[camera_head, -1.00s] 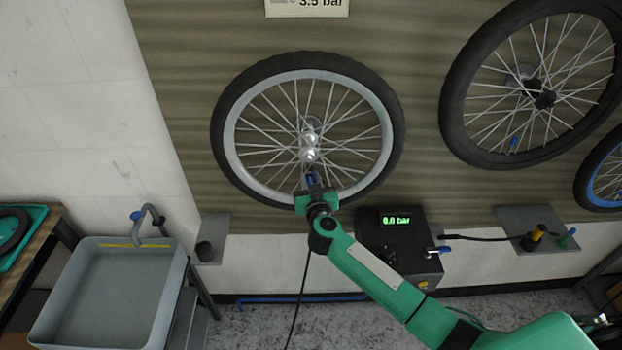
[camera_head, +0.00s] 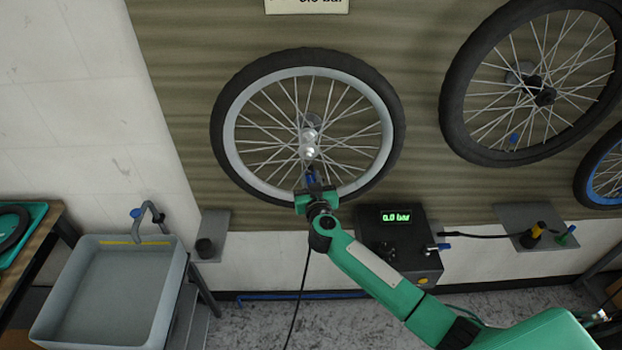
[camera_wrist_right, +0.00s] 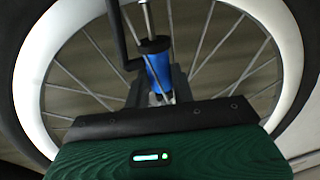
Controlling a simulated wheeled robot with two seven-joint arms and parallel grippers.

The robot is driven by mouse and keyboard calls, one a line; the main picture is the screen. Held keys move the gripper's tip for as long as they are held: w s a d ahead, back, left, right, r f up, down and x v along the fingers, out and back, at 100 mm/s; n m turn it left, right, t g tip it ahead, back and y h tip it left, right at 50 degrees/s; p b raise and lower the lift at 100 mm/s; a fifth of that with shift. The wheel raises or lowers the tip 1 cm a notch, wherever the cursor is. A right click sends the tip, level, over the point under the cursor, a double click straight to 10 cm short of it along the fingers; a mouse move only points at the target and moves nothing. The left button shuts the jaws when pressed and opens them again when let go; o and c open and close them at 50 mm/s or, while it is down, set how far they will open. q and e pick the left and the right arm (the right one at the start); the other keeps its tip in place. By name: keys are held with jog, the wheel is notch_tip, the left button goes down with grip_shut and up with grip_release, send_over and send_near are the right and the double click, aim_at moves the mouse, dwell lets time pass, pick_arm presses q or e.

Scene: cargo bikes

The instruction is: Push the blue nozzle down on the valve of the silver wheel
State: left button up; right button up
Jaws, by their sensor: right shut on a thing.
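The silver wheel (camera_head: 232,115) hangs on the wall board, with a pale rim, black tyre and silver hub. My right gripper (camera_head: 312,184) is at the lower part of this wheel, in front of the spokes. It is shut on the blue nozzle (camera_wrist_right: 158,70), which also shows as a small blue spot in the head view (camera_head: 311,178). In the right wrist view the nozzle stands upright with a black collar on top, in line with a thin metal stem (camera_wrist_right: 147,20) above it. Whether nozzle and stem are pressed fully together I cannot tell. My left gripper is not in view.
The pump box (camera_head: 398,240) right of my arm reads 0.0 bar. A black hose (camera_head: 298,300) hangs below my gripper. A second wheel (camera_head: 452,100) hangs at right, above a shelf (camera_head: 510,217) with yellow and green nozzles. A grey sink (camera_head: 172,300) stands lower left.

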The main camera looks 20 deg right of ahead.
dwell(0.3)
jog(key=o, duration=1)
jog(key=shift+o, duration=0.4)
jog(key=shift+s+r+p, duration=0.1)
jog(key=shift+s+p, duration=0.4)
jog(key=shift+p, duration=0.05)
jog(key=shift+s+a+r+p, duration=0.1)
jog(key=shift+s+a+p, duration=0.1)
jog(key=shift+s+p, duration=0.75)
jog(key=shift+s+a+p, duration=0.15)
jog(key=shift+s+p, duration=0.5)
jog(key=shift+s, duration=0.45)
jog(key=shift+s+a+p, duration=0.2)
jog(key=shift+s+p, duration=0.05)
jog(key=shift+s, duration=1)
jog(key=shift+s+a+p, duration=0.15)
jog(key=shift+s+p, duration=0.1)
jog(key=shift+s, duration=0.95)
